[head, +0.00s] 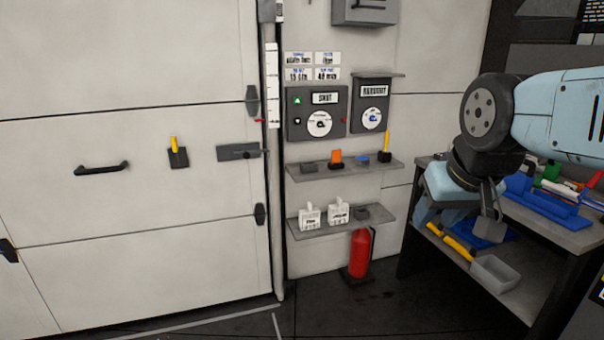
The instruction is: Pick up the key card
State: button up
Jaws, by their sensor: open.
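I cannot tell for certain which thing is the key card. Small candidates stand on the upper wall shelf (345,169): an orange piece (336,157) in a dark holder, a blue round piece (362,157), and a yellow upright piece (385,142) in a dark block. Two white labelled items (310,218) (339,213) stand on the lower shelf (332,226). My gripper (457,220) is at the right, pointing down, open, with nothing seen between its fingers. It appears in front of the workbench, well right of the shelves.
The workbench (575,237) at the right holds blue, green and red tools; a grey bin (495,272) sits on its lower shelf. A red extinguisher (360,254) stands below the wall shelves. A large panelled door (120,110) fills the left. The front floor is mostly clear.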

aim_at(336, 154)
jog(key=z, duration=0.2)
jog(key=i, duration=1.5)
jog(key=z, duration=0.4)
jog(key=i, duration=1.1)
jog(key=u, duration=0.05)
